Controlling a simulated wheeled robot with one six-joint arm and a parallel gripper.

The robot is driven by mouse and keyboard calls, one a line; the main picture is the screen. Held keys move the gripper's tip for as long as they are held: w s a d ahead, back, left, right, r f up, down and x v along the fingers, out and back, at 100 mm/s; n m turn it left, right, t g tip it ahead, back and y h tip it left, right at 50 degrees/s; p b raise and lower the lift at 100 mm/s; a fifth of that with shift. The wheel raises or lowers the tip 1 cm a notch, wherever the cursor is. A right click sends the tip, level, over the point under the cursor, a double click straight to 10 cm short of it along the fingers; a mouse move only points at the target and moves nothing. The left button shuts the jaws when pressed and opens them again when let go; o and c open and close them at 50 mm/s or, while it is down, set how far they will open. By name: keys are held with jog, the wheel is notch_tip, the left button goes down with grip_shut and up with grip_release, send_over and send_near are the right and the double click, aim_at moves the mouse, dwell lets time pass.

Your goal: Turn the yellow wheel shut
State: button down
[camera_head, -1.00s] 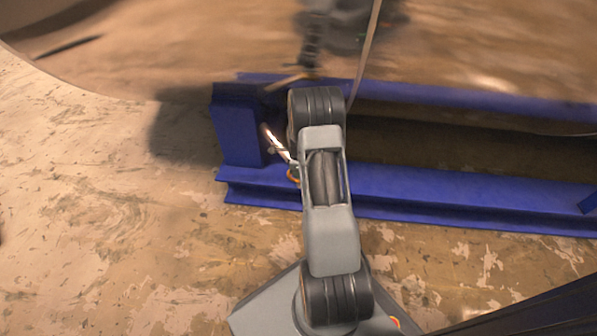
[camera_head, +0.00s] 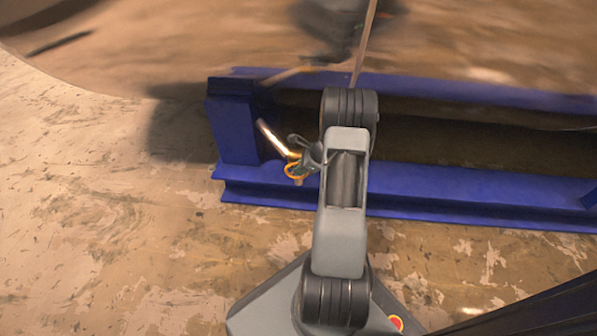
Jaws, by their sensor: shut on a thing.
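The yellow wheel (camera_head: 290,172) is a small orange-yellow ring at the end of a shiny metal pipe (camera_head: 270,136), in front of the blue frame's left post. My gripper (camera_head: 300,160) reaches the wheel from the right, from behind my grey arm. It is shut on the wheel. The fingertips are small and partly hidden against the wheel and pipe end, so the exact hold on the rim is hard to see.
A blue steel frame (camera_head: 450,195) runs across the view, with an upright post (camera_head: 233,128) at left. A large shiny curved metal vessel (camera_head: 200,35) lies above it, mirroring the arm. The worn concrete floor (camera_head: 90,220) is clear at left.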

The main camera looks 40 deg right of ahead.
jog(key=t+y, duration=0.2)
jog(key=f+t+y, duration=0.1)
jog(key=y, duration=0.1)
jog(key=shift+s+d+t+b, duration=0.25)
jog(key=shift+d+t+b, duration=0.1)
jog(key=shift+t+b, duration=0.05)
jog(key=shift+f+t+y, duration=0.2)
jog(key=shift+t+y, duration=0.4)
jog(key=shift+f+t+y, duration=0.15)
jog(key=shift+t+y, duration=0.45)
jog(key=shift+f+t+y, duration=0.2)
jog(key=shift+t+y, duration=0.8)
jog(key=c, duration=1.2)
grip_release()
jog(key=shift+o, duration=0.2)
jog(key=shift+s, duration=0.1)
jog(key=p+v, duration=0.2)
jog(key=v, duration=1.1)
jog(key=shift+d+f, duration=0.25)
jog(key=shift+f, duration=0.05)
